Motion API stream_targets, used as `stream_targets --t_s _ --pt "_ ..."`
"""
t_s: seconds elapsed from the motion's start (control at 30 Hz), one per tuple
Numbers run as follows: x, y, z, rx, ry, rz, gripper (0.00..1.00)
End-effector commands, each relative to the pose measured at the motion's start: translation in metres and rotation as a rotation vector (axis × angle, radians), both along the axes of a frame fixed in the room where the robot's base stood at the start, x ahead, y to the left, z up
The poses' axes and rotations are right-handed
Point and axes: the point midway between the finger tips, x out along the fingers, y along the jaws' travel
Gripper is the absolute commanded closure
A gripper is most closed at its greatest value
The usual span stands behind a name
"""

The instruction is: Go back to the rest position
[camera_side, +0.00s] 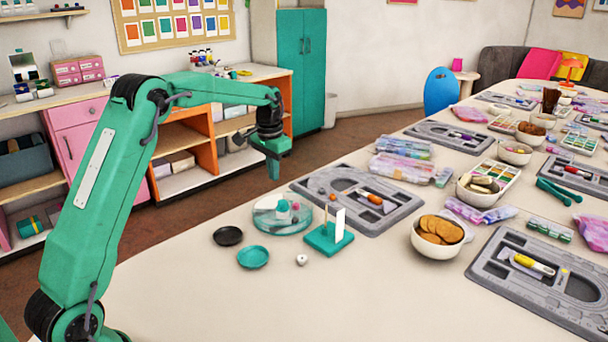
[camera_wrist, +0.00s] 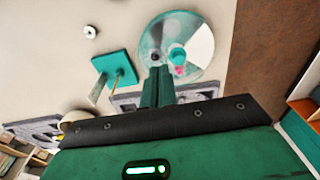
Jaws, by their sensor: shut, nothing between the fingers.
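My gripper (camera_side: 273,166) is shut and empty. It hangs in the air near the table's back edge, above and behind the round tray. In the wrist view its closed fingers (camera_wrist: 157,88) point toward the round tray (camera_wrist: 205,65). In the side view the round tray (camera_side: 268,222) lies flat on the table with small teal, pink and other pieces on it. No rest position is marked in either view.
A teal stand with a white upright card (camera_side: 328,238), a black dish (camera_side: 228,236), a teal dish (camera_side: 253,257) and a white bead (camera_side: 302,260) are near the tray. A grey bead board (camera_side: 405,205) lies to the right. The table's front left is clear.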

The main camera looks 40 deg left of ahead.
Motion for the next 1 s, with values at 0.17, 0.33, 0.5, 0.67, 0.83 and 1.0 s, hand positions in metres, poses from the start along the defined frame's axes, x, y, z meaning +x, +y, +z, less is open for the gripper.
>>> stream_targets --t_s 0.17,0.33,0.5,0.67,0.83,1.0 --pt "-0.024 -0.025 0.036 0.01 -0.046 -0.002 1.0" --pt "-0.05 -0.047 0.062 0.016 -0.086 -0.002 1.0" --pt "-0.079 -0.067 0.083 0.02 -0.126 -0.002 1.0" --pt "-0.108 -0.086 0.098 0.022 -0.165 -0.003 1.0" --pt "-0.141 -0.103 0.109 0.022 -0.206 -0.004 1.0" --pt "-0.175 -0.119 0.115 0.019 -0.247 -0.005 1.0"
